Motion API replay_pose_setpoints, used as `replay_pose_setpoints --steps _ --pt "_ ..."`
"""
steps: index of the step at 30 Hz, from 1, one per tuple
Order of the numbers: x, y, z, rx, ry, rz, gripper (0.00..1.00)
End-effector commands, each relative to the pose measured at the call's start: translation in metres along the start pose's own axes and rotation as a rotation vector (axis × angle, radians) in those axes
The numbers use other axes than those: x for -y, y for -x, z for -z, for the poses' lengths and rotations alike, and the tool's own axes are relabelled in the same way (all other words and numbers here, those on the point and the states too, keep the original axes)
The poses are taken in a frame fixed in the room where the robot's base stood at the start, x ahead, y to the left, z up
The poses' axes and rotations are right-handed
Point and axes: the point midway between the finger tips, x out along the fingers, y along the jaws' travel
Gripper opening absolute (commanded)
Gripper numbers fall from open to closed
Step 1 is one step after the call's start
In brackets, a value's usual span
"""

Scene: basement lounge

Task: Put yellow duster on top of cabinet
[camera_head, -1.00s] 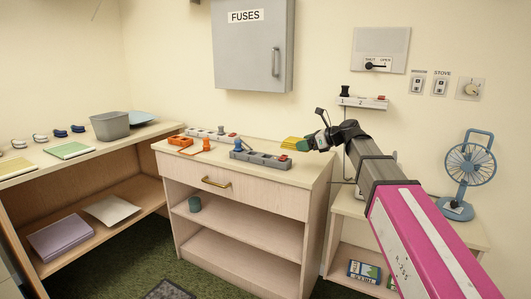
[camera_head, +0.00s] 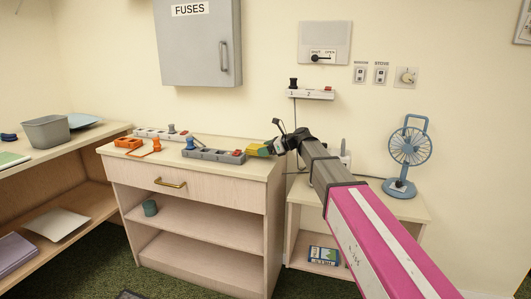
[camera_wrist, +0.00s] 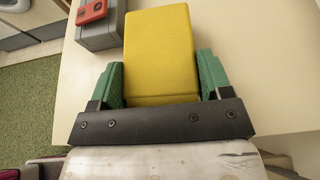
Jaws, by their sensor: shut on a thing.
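The yellow duster (camera_wrist: 160,50) is a yellow block between the green fingers of my gripper (camera_wrist: 160,85) in the wrist view. My gripper is shut on it. In the head view the duster (camera_head: 257,150) shows small and yellow at my gripper (camera_head: 268,149), over the right end of the wooden cabinet's top. The cabinet (camera_head: 200,203) has a drawer with a brass handle and open shelves below. I cannot tell whether the duster touches the cabinet top.
Orange items (camera_head: 128,142) and a white strip (camera_head: 160,134) are further left. A blue fan (camera_head: 408,155) stands on the lower right table. A grey fuse box (camera_head: 201,45) hangs above.

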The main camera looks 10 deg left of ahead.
Motion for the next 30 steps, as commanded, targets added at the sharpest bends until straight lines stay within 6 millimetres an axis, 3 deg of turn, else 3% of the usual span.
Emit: replay_pose_setpoints --steps 3,14,15,17,27,30 --pt "0.0 -0.005 0.011 0.0 0.0 0.001 0.49" --pt "0.0 -0.006 0.014 0.001 0.0 0.001 0.49" --pt "0.0 -0.006 0.014 0.001 0.0 0.001 0.82" --pt "0.0 -0.006 0.014 0.001 0.001 0.001 0.97" --pt "0.0 -0.005 0.011 0.001 0.001 0.001 0.97" --pt "0.0 0.005 0.012 0.001 0.0 0.002 0.97"
